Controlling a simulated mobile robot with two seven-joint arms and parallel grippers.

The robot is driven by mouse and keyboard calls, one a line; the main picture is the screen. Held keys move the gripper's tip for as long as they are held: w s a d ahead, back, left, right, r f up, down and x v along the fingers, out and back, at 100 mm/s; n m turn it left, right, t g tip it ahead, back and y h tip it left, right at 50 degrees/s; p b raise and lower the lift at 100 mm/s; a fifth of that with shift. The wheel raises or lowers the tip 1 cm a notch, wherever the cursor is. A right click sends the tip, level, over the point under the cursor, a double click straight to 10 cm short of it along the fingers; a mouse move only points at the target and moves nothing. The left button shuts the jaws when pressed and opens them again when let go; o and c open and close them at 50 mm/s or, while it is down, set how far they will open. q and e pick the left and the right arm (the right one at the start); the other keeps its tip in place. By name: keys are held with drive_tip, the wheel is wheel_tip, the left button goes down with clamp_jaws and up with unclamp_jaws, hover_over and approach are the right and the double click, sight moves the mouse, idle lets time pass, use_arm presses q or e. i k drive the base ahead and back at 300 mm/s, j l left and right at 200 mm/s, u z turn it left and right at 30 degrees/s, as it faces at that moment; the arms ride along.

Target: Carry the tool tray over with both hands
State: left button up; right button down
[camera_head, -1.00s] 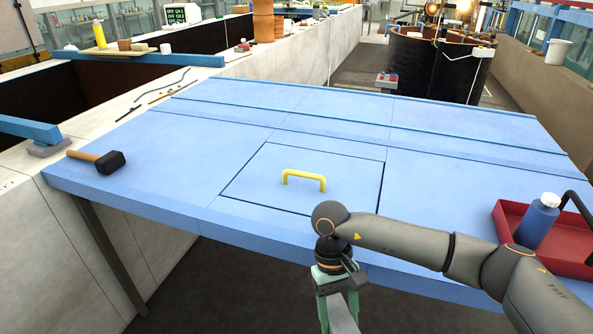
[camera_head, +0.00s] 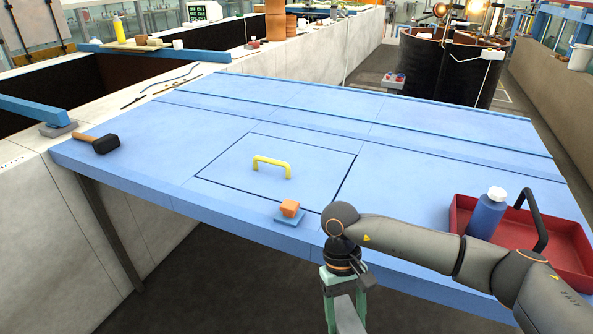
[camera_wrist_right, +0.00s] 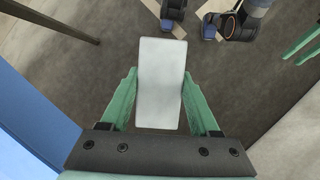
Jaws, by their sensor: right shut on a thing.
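The red tray (camera_head: 575,270) lies at the right end of the blue table in the head view. A blue bottle with a white cap (camera_head: 486,214) stands in it, and a black handle rises from it. My right arm crosses in front of the tray's near side. My right gripper (camera_head: 345,310) points down at the table's front edge, well left of the tray. In the right wrist view its green fingers are shut on a pale grey slab (camera_wrist_right: 161,80), above the floor. My left gripper is not in the head view.
The blue table has a yellow-handled hatch (camera_head: 271,165). An orange block on a blue base (camera_head: 290,210) sits at the front edge, close to my right arm. Much of the tabletop is clear.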

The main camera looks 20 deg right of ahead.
sight(553, 254)
drive_tip(key=k+l, duration=0.3)
drive_tip(key=l, duration=0.2)
drive_tip(key=k+l+u, duration=0.15)
drive_tip(key=k+l, duration=0.15)
drive_tip(key=l, duration=0.25)
drive_tip(key=k+l, duration=0.3)
drive_tip(key=l, duration=0.2)
drive_tip(key=k+l+u, duration=0.15)
drive_tip(key=k+l, duration=0.15)
drive_tip(key=l, duration=0.2)
